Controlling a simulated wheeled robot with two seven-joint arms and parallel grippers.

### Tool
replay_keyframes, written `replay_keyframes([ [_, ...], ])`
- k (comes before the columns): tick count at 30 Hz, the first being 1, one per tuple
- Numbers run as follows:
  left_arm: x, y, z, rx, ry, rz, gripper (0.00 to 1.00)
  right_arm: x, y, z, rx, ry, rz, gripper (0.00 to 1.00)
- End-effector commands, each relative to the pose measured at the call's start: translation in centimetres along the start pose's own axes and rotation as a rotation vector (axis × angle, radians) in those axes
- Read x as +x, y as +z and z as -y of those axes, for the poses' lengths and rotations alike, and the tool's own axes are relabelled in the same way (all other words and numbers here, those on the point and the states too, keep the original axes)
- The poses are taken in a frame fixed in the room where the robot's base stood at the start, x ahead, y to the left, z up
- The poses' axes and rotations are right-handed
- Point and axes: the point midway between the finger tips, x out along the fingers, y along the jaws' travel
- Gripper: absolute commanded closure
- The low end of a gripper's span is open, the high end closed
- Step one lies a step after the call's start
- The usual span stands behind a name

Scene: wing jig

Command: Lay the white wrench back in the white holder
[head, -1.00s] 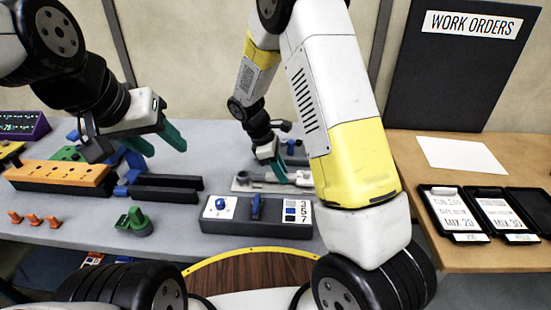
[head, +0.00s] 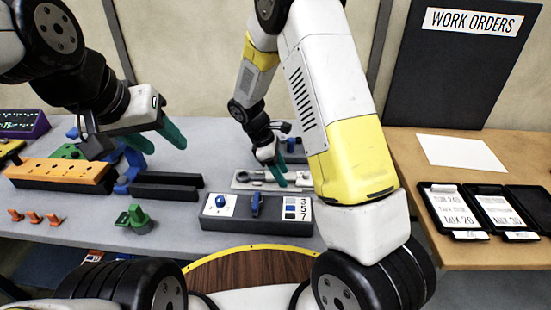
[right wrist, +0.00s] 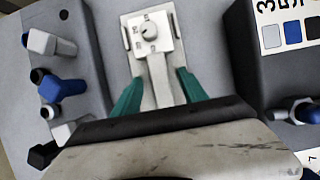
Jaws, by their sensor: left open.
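The white holder (head: 240,187) is a low flat plate lying on the grey table in the head view, behind the grey control box. My right gripper (head: 275,176) is low over the holder's middle. In the right wrist view its green fingers (right wrist: 160,76) stand apart on either side of a pale strip, with gaps showing. Wrench and holder are hard to tell apart there, and contact is unclear. My left gripper (head: 157,139) is open and empty, above the black rails.
The grey control box (head: 228,224) with blue knobs stands in front of the holder. Black rails (head: 165,188), an orange block (head: 60,175) and a green knob piece (head: 137,220) are to the left. Blue-handled parts (right wrist: 62,90) stand close beside my right gripper.

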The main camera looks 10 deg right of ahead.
Motion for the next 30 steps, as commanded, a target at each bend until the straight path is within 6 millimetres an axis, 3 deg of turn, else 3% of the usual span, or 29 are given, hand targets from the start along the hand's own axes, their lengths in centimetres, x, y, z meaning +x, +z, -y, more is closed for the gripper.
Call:
replay_keyframes([
  [8,0.0,0.0,0.0,0.000,0.000,0.000,0.52,-0.9,0.0,0.0,0.000,0.001,-0.001,0.49],
  [15,0.0,0.0,0.0,0.000,0.000,0.000,0.52,-5.0,0.0,-0.1,0.001,0.002,-0.002,0.49],
  [21,0.0,0.0,0.0,0.000,0.000,0.000,0.52,-7.3,-0.1,0.0,0.000,0.001,-0.001,0.49],
  [30,0.0,0.0,0.0,0.000,0.000,0.000,0.52,-8.3,0.5,0.2,0.025,0.001,-0.017,0.49],
])
